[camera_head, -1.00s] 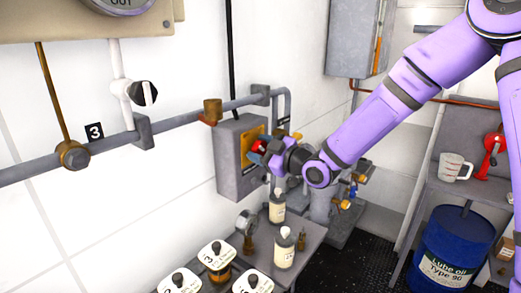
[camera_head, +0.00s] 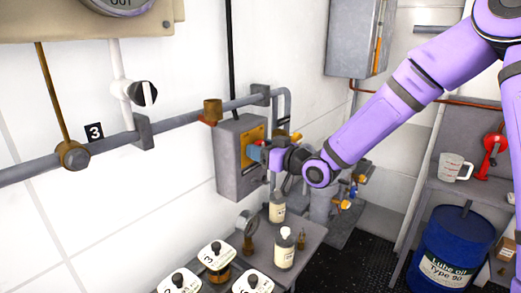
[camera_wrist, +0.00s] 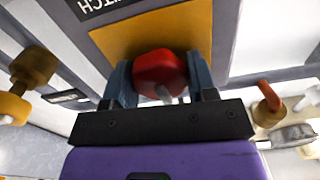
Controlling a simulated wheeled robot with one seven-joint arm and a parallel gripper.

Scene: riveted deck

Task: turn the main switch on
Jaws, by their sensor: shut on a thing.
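The main switch is a grey box (camera_head: 228,168) on the white wall with a yellow plate (camera_head: 246,140). Its red knob (camera_wrist: 160,73) sits on the yellow plate in the wrist view, under a partly cut-off label ending in "TCH". My gripper (camera_head: 256,152) is at the front of the box, and its blue-grey fingers (camera_wrist: 160,80) stand on both sides of the red knob, shut on it. In the head view the fingers hide the knob. Its on or off position cannot be told.
A grey pipe (camera_head: 185,118) runs along the wall past the box. A small bench (camera_head: 300,236) below holds bottles (camera_head: 284,250) and labelled jars (camera_head: 216,255). A blue oil drum (camera_head: 452,245) and a measuring jug (camera_head: 455,167) are at the right.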

